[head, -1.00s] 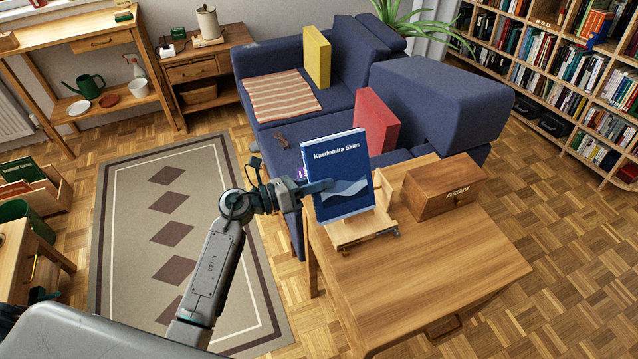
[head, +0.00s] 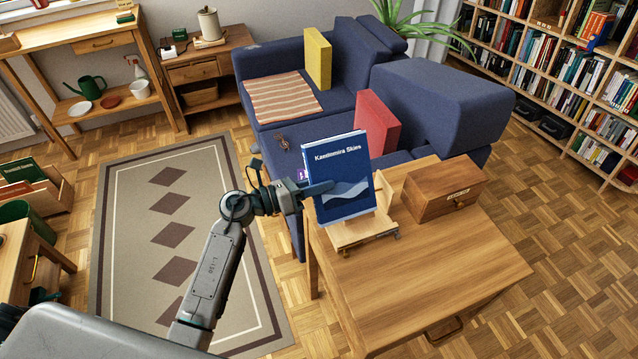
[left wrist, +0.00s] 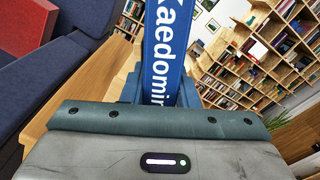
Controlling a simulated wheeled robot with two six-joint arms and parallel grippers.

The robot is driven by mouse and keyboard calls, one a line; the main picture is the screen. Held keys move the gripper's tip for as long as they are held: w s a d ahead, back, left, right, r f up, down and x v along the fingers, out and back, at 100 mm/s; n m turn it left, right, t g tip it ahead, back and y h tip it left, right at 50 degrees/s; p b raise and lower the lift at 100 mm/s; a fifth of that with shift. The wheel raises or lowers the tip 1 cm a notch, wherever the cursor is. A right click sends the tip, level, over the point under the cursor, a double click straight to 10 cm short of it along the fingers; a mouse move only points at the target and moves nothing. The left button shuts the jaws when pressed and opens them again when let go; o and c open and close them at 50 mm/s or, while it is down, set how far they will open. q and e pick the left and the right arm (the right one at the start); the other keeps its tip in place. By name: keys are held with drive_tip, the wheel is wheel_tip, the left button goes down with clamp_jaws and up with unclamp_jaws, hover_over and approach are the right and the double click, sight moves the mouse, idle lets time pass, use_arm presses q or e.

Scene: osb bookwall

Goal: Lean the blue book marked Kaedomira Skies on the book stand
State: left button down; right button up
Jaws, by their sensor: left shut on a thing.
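The blue book marked Kaedomira Skies (head: 338,161) stands nearly upright, cover facing me, at the wooden book stand (head: 362,235) on the table. Its lower edge is at the stand's front ledge; I cannot tell whether it rests there. My left gripper (head: 322,187) is shut on the book's left edge, with a finger across the cover. In the left wrist view the book's spine side and white lettering (left wrist: 166,50) show beyond the gripper body. The stand's back is mostly hidden behind the book. My right gripper is not in view.
The wooden table (head: 440,270) has clear room in front and to the right of the stand. A wooden box with a label (head: 443,188) stands close on the right. A blue sofa (head: 430,100) with a red cushion (head: 377,122) is behind.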

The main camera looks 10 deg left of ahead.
sight(316, 208)
use_arm(q)
drive_tip(key=shift+s+d+f, duration=0.1)
drive_tip(key=shift+s+f, duration=0.05)
drive_tip(key=shift+f, duration=0.15)
idle(0.4)
drive_tip(key=shift+s+d+f+b, duration=0.25)
drive_tip(key=shift+s+f+b, duration=0.15)
drive_tip(key=shift+f+b, duration=0.3)
idle(0.8)
drive_tip(key=shift+s+d+f, duration=0.1)
drive_tip(key=shift+s+f, duration=0.05)
drive_tip(key=shift+f, duration=0.15)
drive_tip(key=shift+s+d+f+b, duration=0.25)
drive_tip(key=shift+s+f+b, duration=0.05)
drive_tip(key=shift+f+b, duration=0.35)
idle(0.7)
drive_tip(key=c, duration=1)
unclamp_jaws()
drive_tip(key=shift+c, duration=0.2)
drive_tip(key=shift+s, duration=0.1)
drive_tip(key=shift+f, duration=0.15)
drive_tip(key=shift+s+d+r+p, duration=0.2)
drive_tip(key=shift+s+r+p, duration=0.1)
drive_tip(key=shift+p, duration=0.1)
